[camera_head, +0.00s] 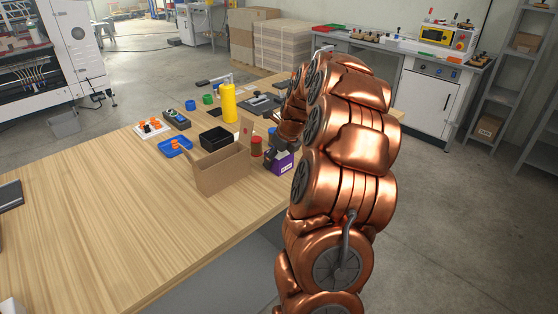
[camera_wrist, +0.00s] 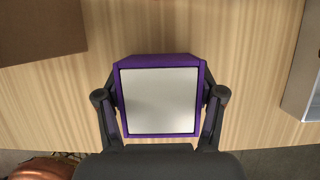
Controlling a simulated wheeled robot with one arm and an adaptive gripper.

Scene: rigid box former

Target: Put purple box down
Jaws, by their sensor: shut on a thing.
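The purple box (camera_wrist: 159,134) is between the two fingers of my gripper (camera_wrist: 160,100) in the wrist view. Its near face shows a pale grey panel (camera_wrist: 158,100) framed in purple. One finger presses on each side, so my gripper is shut on it. In the head view the purple box (camera_head: 283,162) is at the table's right edge area, beside a brown cardboard box, and my copper arm partly hides it. Whether its bottom touches the wooden table (camera_head: 110,220) cannot be told.
The open cardboard box (camera_head: 223,172) stands just left of the purple box, with a red-brown can (camera_head: 256,146) behind.

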